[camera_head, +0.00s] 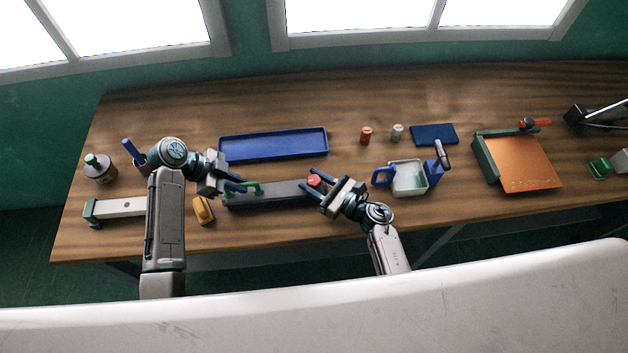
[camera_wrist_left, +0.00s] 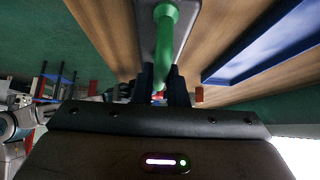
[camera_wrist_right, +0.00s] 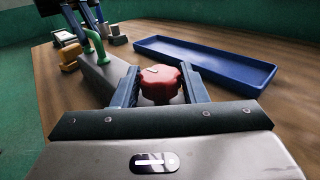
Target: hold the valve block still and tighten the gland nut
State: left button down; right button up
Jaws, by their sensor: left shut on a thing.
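The valve block (camera_head: 275,194) is a long dark grey bar lying on the table, with a green handle (camera_head: 257,187) at its left end. The red lobed gland nut (camera_head: 314,180) is on its right end. My left gripper (camera_head: 239,186) is shut on the green handle; the handle also shows between its fingers in the left wrist view (camera_wrist_left: 165,35). My right gripper (camera_head: 312,189) is open at the gland nut. In the right wrist view the red nut (camera_wrist_right: 161,84) appears between the two fingers; whether they touch it I cannot tell.
A blue tray (camera_head: 272,146) lies behind the block. A yellow object (camera_head: 203,210) and a pale bar (camera_head: 122,208) lie to the left. A pale container with blue handles (camera_head: 409,178) stands right of my right gripper. Red and grey small cylinders (camera_head: 366,135) stand behind it.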

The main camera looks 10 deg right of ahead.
jog(key=c, duration=0.5)
jog(key=m+t+h, duration=0.3)
jog(key=h, duration=0.1)
jog(key=shift+t, duration=0.3)
jog(key=shift+m+t+h, duration=0.5)
jog(key=shift+m+h, duration=0.3)
jog(key=shift+h, duration=0.2)
jog(key=o, duration=1)
jog(key=v, duration=1.2)
jog(key=shift+r, duration=0.1)
